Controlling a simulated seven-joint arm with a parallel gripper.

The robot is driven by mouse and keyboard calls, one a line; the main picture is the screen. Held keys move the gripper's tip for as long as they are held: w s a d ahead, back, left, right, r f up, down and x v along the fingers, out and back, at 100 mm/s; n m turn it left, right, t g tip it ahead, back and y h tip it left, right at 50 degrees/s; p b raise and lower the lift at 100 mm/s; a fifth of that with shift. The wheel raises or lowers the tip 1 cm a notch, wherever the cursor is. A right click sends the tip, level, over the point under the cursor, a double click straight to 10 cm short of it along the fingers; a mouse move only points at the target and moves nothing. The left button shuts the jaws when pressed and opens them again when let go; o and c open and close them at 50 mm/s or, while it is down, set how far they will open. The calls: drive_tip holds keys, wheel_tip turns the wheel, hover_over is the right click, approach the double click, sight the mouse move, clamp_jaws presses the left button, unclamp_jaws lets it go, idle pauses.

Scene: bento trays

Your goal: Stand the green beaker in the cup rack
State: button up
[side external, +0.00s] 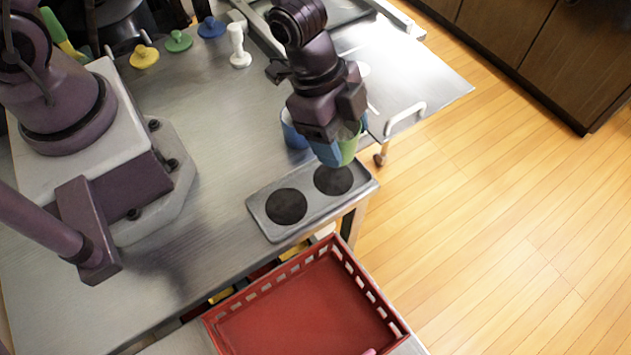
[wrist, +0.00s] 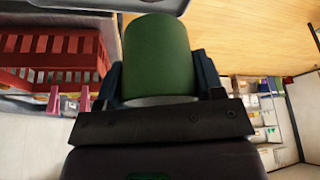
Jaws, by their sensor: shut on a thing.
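The green beaker (side external: 349,146) is held between the blue fingers of my gripper (side external: 335,150), which is shut on it. In the side view it is partly hidden by a finger. In the wrist view the beaker (wrist: 157,50) fills the space between the fingers of my gripper (wrist: 160,78). The cup rack (side external: 311,213) is a grey tray with two dark round recesses, both empty, at the table's edge. The beaker appears above the rack's far right side, near the right recess; the exact gap below it cannot be told.
A blue cup (side external: 294,131) stands just left of my gripper, behind the rack. A red crate (side external: 222,332) lies in front of the rack; it also shows in the wrist view (wrist: 50,60). Yellow (side external: 144,57), green (side external: 178,41) and blue (side external: 211,27) knobbed pieces sit at the back.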

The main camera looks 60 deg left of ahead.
drive_tip(key=shift+f, duration=3.9)
drive_tip(key=o, duration=1)
drive_tip(key=shift+f, duration=0.15)
drive_tip(key=shift+v, duration=6.15)
